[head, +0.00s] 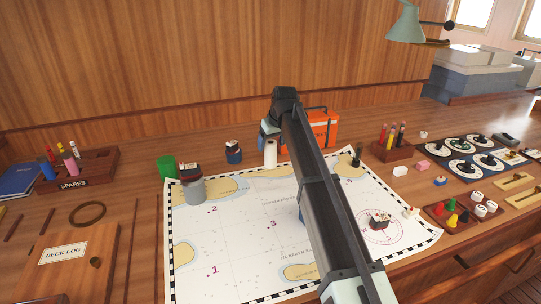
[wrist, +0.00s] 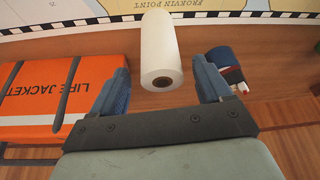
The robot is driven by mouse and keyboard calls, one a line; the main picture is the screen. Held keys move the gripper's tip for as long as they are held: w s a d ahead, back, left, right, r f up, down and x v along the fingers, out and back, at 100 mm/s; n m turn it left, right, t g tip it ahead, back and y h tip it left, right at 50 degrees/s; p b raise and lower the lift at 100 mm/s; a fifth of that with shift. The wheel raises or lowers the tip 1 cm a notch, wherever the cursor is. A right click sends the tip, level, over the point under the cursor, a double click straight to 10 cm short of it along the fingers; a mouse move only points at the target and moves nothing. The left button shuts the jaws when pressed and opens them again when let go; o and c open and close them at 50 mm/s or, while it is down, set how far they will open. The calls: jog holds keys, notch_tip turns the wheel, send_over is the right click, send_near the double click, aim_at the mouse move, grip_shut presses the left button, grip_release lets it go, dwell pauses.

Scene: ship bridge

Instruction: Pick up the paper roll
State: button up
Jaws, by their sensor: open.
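The white paper roll (head: 270,154) stands at the back edge of the chart in the head view, just left of my arm. In the wrist view the paper roll (wrist: 160,48) lies between and slightly beyond the two blue fingertips, with its dark core end towards me. My gripper (wrist: 162,85) is open and empty. I see no contact between its fingers and the roll.
An orange life jacket case (wrist: 50,97) is close beside the left finger. A green cup (head: 167,167) stands farther left. The chart (head: 230,240) covers the desk's middle.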

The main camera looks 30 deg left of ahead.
aim_at(269, 151)
jog(key=shift+s+x, duration=0.2)
jog(key=shift+x, duration=2.35)
jog(key=shift+c, duration=0.3)
jog(key=c, duration=1.1)
